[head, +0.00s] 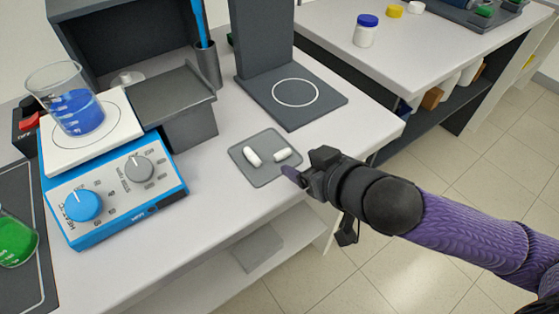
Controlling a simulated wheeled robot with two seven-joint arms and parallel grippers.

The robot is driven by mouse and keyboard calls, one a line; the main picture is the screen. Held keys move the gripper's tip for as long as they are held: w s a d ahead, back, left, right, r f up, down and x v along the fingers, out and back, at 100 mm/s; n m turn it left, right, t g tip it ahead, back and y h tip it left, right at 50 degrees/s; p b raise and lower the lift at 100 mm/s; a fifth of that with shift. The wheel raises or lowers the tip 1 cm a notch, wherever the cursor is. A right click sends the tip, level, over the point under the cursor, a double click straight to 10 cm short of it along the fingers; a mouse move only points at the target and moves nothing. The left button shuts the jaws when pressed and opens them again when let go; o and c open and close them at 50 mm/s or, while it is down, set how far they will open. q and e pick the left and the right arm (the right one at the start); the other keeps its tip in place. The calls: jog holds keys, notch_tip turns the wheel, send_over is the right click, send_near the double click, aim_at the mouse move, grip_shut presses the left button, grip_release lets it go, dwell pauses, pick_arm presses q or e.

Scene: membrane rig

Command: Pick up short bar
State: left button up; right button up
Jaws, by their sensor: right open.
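Two small white bars lie apart on a grey square tray (267,179) on the white bench. The right one (283,155) looks a little shorter and lies nearer my right gripper; I take it as the short bar. The other, longer-looking bar (252,156) lies to its left, tilted the other way. My right gripper (293,175) is open and empty at the tray's right edge, just below and right of the short bar. Its fingertips are dark and small in view, and I see no contact with the bar. My left gripper is out of view.
A blue stirring hotplate (115,190) with a beaker of blue liquid (77,112) stands left. A dark stand with a white ring (295,92) is behind the tray. A grey block (187,118) stands left of the tray. Bare bench lies in front of the tray.

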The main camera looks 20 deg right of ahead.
aim_at(284, 154)
jog(key=b+x, duration=0.2)
jog(key=x, duration=0.3)
jog(key=shift+d, duration=0.1)
jog(key=shift+w, duration=0.15)
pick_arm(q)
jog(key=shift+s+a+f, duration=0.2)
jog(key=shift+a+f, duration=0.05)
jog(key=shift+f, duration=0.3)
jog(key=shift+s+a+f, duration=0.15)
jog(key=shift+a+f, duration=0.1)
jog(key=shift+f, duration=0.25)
